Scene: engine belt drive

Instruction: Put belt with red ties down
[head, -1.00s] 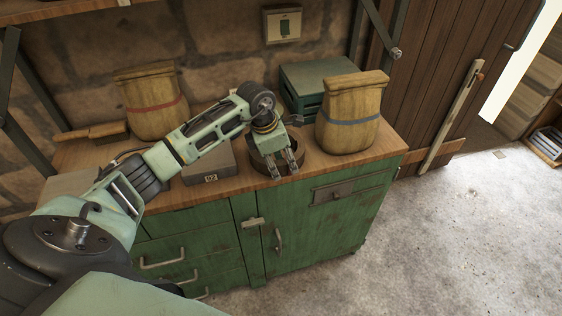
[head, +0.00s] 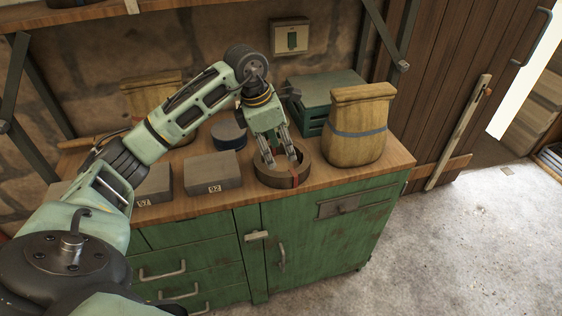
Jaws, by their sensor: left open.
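The belt with red ties (head: 272,178) is a brown ring lying on the wooden top of the green cabinet, near its front edge. A red tie shows on its front right side. My left gripper (head: 280,160) points down over the belt, with its fingers apart. The fingertips are at the ring's opening and near its right rim; I cannot tell whether they touch it. My right gripper is not in the head view.
A sack with a blue band (head: 358,130) stands close right of the belt. A grey box marked 92 (head: 212,172) is to the left. A green crate (head: 318,100) and a blue-grey round tin (head: 229,134) stand behind. Another sack (head: 150,97) is partly hidden by my arm.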

